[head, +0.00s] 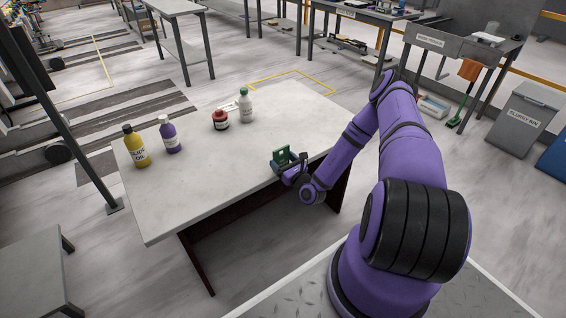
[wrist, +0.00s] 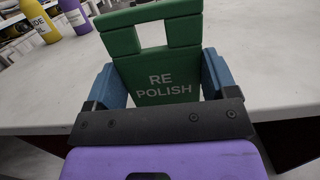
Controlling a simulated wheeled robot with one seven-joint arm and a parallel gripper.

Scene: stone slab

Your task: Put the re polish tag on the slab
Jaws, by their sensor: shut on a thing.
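The green tag (head: 280,154) stands upright in my gripper (head: 288,164), at the front right edge of the pale stone slab (head: 200,185). In the wrist view the tag (wrist: 165,91) reads "RE POLISH" and has a square opening near its top. The two blue fingers of my gripper (wrist: 162,80) close on its left and right sides. The slab (wrist: 270,60) spreads out behind the tag. I cannot tell whether the tag's lower edge touches the slab; the gripper's dark front bar hides it.
A yellow bottle (head: 136,147) and a purple bottle (head: 170,135) stand at the slab's left. A red-and-black jar (head: 220,120) and a white bottle with a green cap (head: 245,106) stand at its back. The slab's middle and front left are clear.

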